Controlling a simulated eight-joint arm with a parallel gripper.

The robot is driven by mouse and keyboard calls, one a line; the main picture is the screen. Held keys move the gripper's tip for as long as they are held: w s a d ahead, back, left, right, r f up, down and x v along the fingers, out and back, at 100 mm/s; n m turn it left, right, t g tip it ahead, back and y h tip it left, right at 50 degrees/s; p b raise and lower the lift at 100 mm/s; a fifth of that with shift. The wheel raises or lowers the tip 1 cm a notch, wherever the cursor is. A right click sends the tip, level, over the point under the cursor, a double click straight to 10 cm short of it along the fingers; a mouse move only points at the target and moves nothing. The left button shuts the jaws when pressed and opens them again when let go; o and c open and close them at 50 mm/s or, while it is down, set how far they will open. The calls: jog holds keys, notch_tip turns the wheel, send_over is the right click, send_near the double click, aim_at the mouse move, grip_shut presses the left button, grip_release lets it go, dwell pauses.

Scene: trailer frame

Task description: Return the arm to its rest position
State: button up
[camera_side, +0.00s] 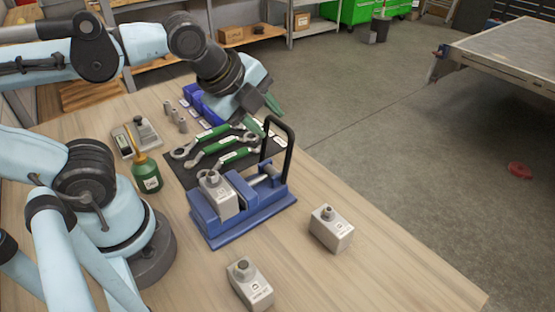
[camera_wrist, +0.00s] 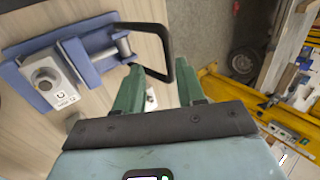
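My arm is stretched out over the wooden table, with my gripper (camera_side: 268,108) in the air near the far edge, above the wrenches and close to the black handle of the vise in the picture. In the wrist view, my gripper (camera_wrist: 162,78) has its two green fingers spread apart, with nothing held between them. A small pale thing shows behind the gap, too covered to identify. A blue vise (camera_side: 245,222) stands on the table with a grey metal block (camera_side: 217,194) in its jaws. The vise (camera_wrist: 92,48) and block (camera_wrist: 50,82) also show in the wrist view.
Two more grey blocks stand right (camera_side: 331,229) and in front (camera_side: 249,284) of the vise. Green wrenches (camera_side: 217,148) lie on a dark mat. A green bottle (camera_side: 147,174) stands by my base. The right front of the table (camera_side: 400,275) is clear.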

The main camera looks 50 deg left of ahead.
jog(key=shift+x, duration=0.95)
send_near(280, 121)
jog(key=shift+x, duration=4.7)
jog(key=shift+w+r, duration=0.1)
jog(key=shift+w, duration=0.1)
